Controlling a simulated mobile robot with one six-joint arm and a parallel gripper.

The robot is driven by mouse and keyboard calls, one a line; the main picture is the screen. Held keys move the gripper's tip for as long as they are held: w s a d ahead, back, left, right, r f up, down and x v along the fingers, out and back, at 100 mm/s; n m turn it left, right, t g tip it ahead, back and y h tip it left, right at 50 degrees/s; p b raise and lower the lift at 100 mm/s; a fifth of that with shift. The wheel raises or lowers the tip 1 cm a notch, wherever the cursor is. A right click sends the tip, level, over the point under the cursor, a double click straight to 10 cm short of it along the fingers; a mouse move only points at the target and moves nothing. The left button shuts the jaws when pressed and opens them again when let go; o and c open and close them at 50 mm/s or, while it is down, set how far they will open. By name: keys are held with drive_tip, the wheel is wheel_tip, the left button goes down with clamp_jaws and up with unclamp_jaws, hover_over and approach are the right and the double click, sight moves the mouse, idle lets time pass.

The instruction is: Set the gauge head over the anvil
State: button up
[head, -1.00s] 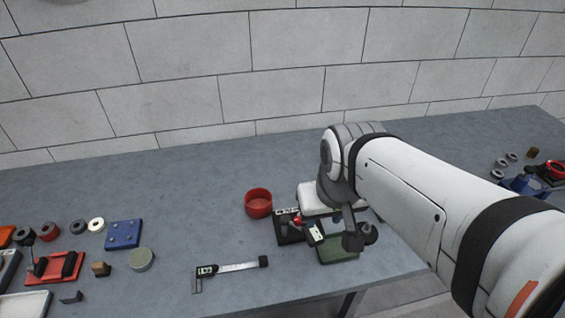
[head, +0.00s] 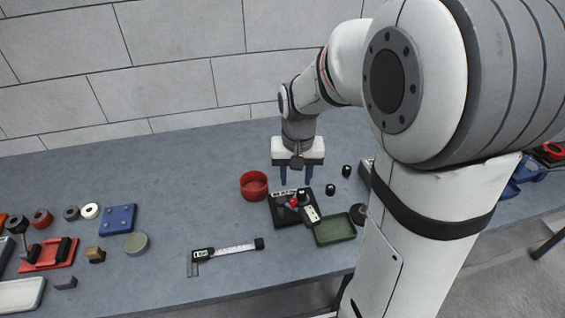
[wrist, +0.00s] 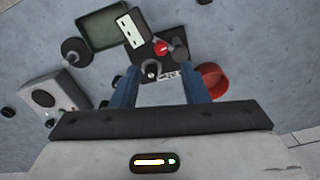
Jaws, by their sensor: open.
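A gauge stand with a black base plate (head: 283,214) sits on the grey bench, and its base also shows in the wrist view (wrist: 178,71). A pale rectangular gauge head (head: 312,214) sits at its near right corner, and it also shows in the wrist view (wrist: 132,30). A red knob (wrist: 161,48) and a dark post are beside it. A black round part with a light top (wrist: 150,69), possibly the anvil, stands near the base's edge. My gripper (head: 296,182) is open and empty, pointing down behind the stand; its blue fingers (wrist: 160,90) are apart.
A red bowl (head: 254,186) stands left of the stand and a green tray (head: 335,230) right of it. A caliper (head: 226,250) lies in front. The bench behind is clear.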

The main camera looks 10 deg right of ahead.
sight(294, 200)
drive_tip(key=shift+w+f, duration=0.4)
drive_tip(key=shift+f, duration=0.4)
wheel_tip(294, 200, down, 7)
drive_tip(key=shift+f, duration=0.15)
clamp_jaws()
